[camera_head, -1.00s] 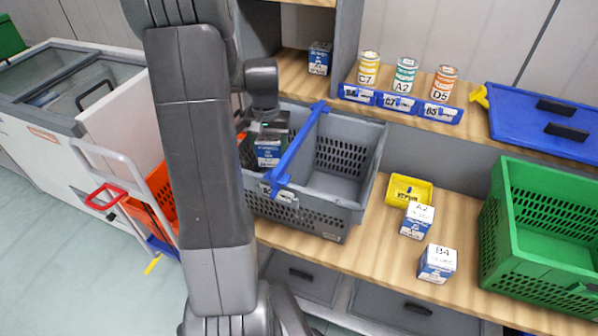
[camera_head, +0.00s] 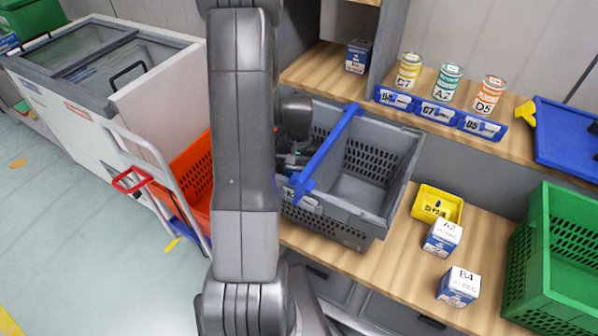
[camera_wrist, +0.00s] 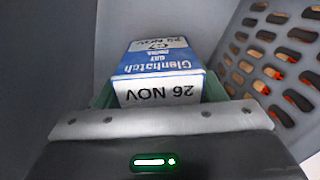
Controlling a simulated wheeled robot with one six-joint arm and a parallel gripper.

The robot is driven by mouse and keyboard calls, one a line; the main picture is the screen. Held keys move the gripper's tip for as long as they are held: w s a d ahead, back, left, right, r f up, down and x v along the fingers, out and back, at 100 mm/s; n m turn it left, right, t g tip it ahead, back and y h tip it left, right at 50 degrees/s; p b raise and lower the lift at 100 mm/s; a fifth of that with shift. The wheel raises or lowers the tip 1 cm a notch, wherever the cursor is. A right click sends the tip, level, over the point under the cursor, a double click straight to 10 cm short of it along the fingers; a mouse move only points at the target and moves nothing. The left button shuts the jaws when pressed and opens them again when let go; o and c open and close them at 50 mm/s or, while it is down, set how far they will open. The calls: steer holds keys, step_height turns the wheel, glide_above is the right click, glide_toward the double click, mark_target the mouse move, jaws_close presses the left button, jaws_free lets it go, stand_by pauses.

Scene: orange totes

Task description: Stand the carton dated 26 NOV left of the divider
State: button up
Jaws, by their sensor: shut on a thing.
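The carton (camera_wrist: 155,70), blue and white with the date 26 NOV, shows in the wrist view between the fingers of my gripper (camera_wrist: 158,92). My gripper is shut on it. In the head view my gripper (camera_head: 292,163) is down inside the left compartment of the grey crate (camera_head: 345,232), and the carton is hidden there. The blue divider (camera_head: 328,152) runs across the crate, just right of my gripper. The right compartment looks empty. I cannot tell whether the carton touches the crate floor.
Cartons marked A2 (camera_head: 442,238) and B4 (camera_head: 458,287) and a yellow tray (camera_head: 437,203) stand on the bench right of the crate. A green crate (camera_head: 560,240) is farther right. Cans (camera_head: 448,82) and another carton (camera_head: 358,56) stand on the back shelf.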

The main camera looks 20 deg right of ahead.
steer(key=shift+f, duration=0.85)
steer(key=shift+f, duration=0.15)
steer(key=o, duration=1.2)
steer(key=shift+c, duration=0.2)
step_height(320, 180, up, 12)
steer(key=shift+r, duration=0.15)
